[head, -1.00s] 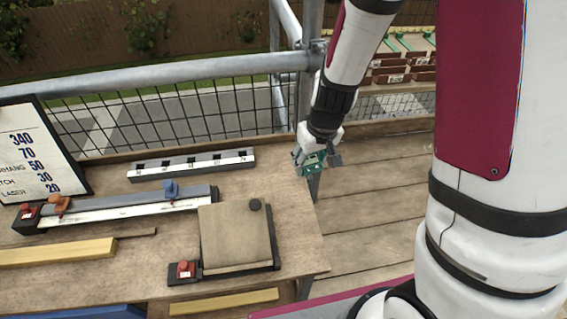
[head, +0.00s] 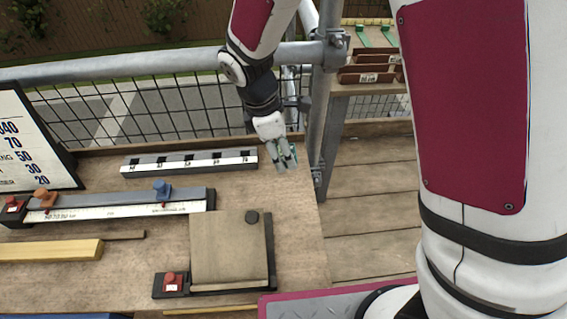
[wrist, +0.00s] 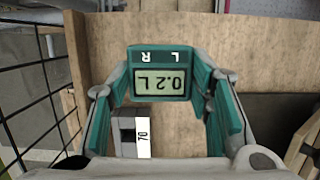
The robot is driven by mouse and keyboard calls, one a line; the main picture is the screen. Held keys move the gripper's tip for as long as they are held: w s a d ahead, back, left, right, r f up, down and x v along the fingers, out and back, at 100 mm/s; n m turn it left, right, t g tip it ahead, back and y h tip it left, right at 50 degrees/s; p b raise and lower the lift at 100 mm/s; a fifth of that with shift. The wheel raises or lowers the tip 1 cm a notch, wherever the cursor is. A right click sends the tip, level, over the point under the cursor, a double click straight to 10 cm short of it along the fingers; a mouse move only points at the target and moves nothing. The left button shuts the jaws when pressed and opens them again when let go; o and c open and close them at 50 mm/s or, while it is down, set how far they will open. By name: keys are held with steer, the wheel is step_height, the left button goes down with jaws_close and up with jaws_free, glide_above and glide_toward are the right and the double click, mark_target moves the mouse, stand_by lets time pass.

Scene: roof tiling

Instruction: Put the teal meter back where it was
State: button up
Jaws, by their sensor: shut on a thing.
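The teal meter (wrist: 159,85) is held between the fingers of my gripper (head: 284,162), which is shut on it. In the wrist view its display reads 0.2 L upside down, with the letters L and R beside it. In the head view only a little teal shows between the fingers, over the back right part of the workbench (head: 300,215), just right of the grey notched rail (head: 188,162). In the wrist view the wooden surface lies below the meter. I cannot tell the gap between meter and bench.
The number board (head: 30,145) stands at the left. A long ruler jig (head: 115,206) with orange and blue knobs lies in front of the rail. A square board on a black base (head: 228,248) sits near the front. Scaffold poles (head: 322,110) rise close right of my gripper.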

steer(key=shift+f, duration=2.25)
steer(key=shift+f+b, duration=0.1)
steer(key=shift+b, duration=0.2)
steer(key=o, duration=1.3)
steer(key=p+v, duration=0.1)
steer(key=v, duration=1.1)
